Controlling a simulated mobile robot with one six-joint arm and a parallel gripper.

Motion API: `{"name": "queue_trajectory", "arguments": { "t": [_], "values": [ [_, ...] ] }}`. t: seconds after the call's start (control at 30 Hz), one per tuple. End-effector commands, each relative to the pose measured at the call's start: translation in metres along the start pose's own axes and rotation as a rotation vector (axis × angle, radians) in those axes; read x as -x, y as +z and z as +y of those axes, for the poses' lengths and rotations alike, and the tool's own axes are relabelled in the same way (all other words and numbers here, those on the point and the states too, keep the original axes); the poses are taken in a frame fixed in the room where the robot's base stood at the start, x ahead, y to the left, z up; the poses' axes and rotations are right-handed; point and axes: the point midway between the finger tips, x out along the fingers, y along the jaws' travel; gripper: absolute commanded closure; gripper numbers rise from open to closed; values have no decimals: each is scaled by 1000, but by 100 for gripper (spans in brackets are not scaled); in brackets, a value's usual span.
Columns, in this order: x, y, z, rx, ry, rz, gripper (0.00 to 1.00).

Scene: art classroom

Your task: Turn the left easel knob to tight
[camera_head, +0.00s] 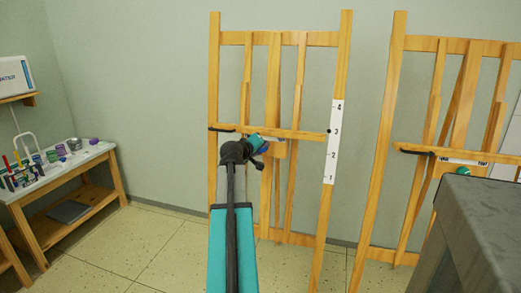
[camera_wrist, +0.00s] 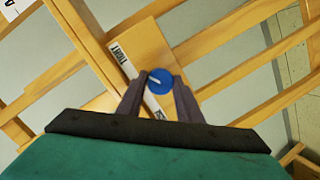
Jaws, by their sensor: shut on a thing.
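The left easel (camera_head: 213,90) is a wooden frame against the wall. Its knob (camera_wrist: 161,87) is a round blue disc with a short white line, which points to the upper left in the wrist view. A white strip with the word TIGHT (camera_wrist: 121,58) lies on the wood at the knob's upper left. More lettering below the knob is partly hidden and unreadable. My gripper (camera_wrist: 159,80) is shut on the knob, one finger on each side. In the head view my gripper (camera_head: 262,143) reaches the easel's middle, just below its cross ledge, and largely hides the knob.
A second easel (camera_head: 391,100) stands to the right, with a dark grey block (camera_head: 480,205) in front of it. A wooden bench (camera_head: 75,165) with paint pots and brushes is at the left. A numbered white scale (camera_head: 334,143) runs along the left easel's right upright.

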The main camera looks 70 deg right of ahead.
Motion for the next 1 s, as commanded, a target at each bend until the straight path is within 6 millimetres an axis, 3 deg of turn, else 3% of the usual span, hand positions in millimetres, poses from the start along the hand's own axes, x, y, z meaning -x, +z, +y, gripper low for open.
{"name": "queue_trajectory", "arguments": {
  "t": [0.2, 0.23, 0.33, 0.77, 1.0],
  "values": [
    [-1, 0, 1, 2, 2, 1, 90],
    [-1, 0, 1, 2, 2, 1, 63],
    [-1, 0, 1, 2, 2, 1, 49],
    [3, 0, 0, 2, 0, 0, 49],
    [21, 0, 1, 1, 1, 2, 49]
  ]
}}
